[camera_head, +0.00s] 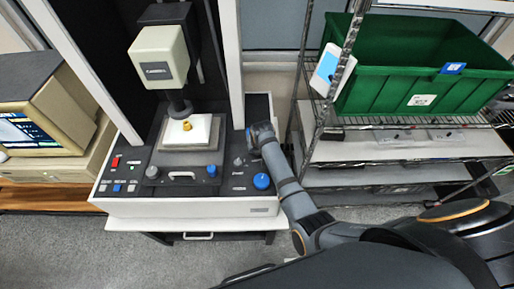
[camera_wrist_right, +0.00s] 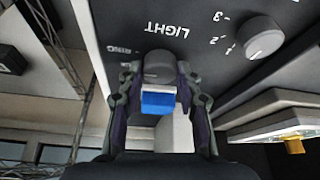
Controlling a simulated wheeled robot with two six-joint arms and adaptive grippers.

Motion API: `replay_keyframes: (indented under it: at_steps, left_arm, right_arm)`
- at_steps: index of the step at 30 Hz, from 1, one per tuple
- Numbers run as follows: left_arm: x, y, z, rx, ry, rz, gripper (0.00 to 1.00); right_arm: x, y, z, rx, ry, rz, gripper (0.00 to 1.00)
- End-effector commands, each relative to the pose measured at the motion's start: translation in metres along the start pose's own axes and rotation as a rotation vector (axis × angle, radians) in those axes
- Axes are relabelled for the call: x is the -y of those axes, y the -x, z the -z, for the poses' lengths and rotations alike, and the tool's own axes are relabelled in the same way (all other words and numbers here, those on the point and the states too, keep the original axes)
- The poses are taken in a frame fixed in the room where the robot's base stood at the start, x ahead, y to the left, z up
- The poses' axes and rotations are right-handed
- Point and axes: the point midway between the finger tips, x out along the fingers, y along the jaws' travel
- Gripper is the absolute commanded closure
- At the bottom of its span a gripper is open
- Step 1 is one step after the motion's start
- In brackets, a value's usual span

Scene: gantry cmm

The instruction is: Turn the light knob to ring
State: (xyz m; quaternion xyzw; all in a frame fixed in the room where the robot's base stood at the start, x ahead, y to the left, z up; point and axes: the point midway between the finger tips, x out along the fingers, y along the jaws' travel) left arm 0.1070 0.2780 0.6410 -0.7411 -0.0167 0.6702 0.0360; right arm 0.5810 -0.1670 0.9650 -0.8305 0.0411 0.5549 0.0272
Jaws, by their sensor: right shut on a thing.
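The light knob (camera_wrist_right: 158,66) is a dark grey round knob on the black control panel, beside the white LIGHT lettering in the right wrist view. A partly hidden label that reads like RING (camera_wrist_right: 120,50) stands to its left in that view. My right gripper (camera_wrist_right: 158,82) is shut on the knob, with one finger on each side. In the head view my right gripper (camera_head: 262,134) reaches the right side of the machine's panel and hides the knob. The knob's pointer direction cannot be told. My left gripper is not in view.
Another grey knob (camera_wrist_right: 263,37) with numbers sits close by on the panel. A large blue knob (camera_head: 261,181) is below my right gripper in the head view. A gold part (camera_head: 187,126) rests on the white block under the probe head. A wire rack with a green bin (camera_head: 420,70) stands right.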

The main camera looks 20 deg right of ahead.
Motion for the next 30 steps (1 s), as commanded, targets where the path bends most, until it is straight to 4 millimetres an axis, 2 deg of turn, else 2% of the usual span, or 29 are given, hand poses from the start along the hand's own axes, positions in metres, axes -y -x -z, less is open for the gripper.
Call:
replay_keyframes:
  at_steps: [6, 7, 12, 22, 26, 30]
  left_arm:
    - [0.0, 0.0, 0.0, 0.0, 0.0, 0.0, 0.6]
    - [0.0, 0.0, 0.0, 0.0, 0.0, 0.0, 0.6]
    - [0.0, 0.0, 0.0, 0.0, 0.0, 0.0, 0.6]
    - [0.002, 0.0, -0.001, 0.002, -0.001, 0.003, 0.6]
    - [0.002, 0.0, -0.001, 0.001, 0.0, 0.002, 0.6]
    - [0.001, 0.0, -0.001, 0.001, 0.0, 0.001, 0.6]
  right_arm:
    - [0.0, 0.0, 0.001, -0.001, -0.001, 0.001, 0.97]
    - [0.0, 0.0, 0.001, -0.001, -0.001, 0.001, 0.62]
    - [0.0, 0.0, 0.0, -0.001, -0.001, 0.001, 0.42]
    - [0.0, 0.005, 0.003, -0.002, 0.0, 0.001, 0.42]
    - [0.0, 0.026, 0.012, -0.005, -0.002, 0.002, 0.42]
    - [0.001, 0.056, 0.024, -0.005, -0.001, 0.002, 0.42]
